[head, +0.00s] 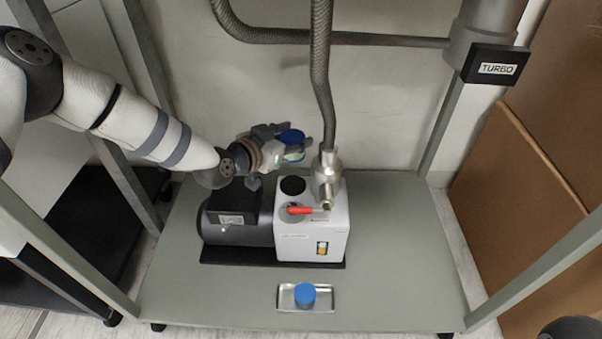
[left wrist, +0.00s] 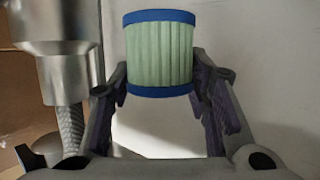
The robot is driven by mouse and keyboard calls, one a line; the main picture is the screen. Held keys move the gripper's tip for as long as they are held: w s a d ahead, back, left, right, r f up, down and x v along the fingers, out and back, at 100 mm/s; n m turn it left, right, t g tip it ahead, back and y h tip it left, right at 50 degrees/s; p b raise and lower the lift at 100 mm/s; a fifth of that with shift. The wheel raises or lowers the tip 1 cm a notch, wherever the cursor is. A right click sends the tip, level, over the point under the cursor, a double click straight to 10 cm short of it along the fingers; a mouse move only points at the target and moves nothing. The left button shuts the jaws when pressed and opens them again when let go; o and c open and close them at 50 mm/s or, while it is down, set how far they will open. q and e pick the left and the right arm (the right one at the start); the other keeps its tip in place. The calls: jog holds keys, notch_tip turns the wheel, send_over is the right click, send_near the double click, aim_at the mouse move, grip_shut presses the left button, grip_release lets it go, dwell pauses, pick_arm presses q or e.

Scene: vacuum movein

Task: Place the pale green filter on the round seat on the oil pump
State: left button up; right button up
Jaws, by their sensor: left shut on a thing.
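The pale green filter (head: 294,152) has blue end caps. My left gripper (head: 290,143) is shut on it and holds it in the air just behind and above the oil pump (head: 312,228). In the left wrist view the filter (left wrist: 160,55) is between the two fingers (left wrist: 162,82), its ribbed side showing. The pump is a white box joined to a black motor. The round seat (head: 293,185) is a dark circle on the pump's top at the back left, uncovered, below the filter. My right gripper does not show.
A metal fitting (head: 327,177) and a ribbed hose (head: 321,70) rise close to the right of the filter. A red-handled lever (head: 300,210) lies on the pump top. A small tray (head: 286,299) holds a blue-topped piece (head: 305,294) in front. The shelf (head: 400,255) is clear at the right.

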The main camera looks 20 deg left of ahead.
pick_arm(q)
notch_tip(320, 180, down, 10)
jog(key=b, duration=0.4)
jog(key=shift+s+f, duration=0.1)
jog(key=shift+s, duration=0.05)
jog(key=shift+r, duration=0.25)
jog(key=o, duration=0.8)
jog(key=shift+f, duration=0.15)
jog(key=shift+o, duration=0.5)
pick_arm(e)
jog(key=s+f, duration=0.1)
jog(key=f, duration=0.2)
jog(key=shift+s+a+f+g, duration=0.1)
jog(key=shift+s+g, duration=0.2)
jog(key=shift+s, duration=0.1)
pick_arm(q)
jog(key=p+v, duration=0.5)
jog(key=v, duration=0.7)
jog(key=shift+r, duration=0.25)
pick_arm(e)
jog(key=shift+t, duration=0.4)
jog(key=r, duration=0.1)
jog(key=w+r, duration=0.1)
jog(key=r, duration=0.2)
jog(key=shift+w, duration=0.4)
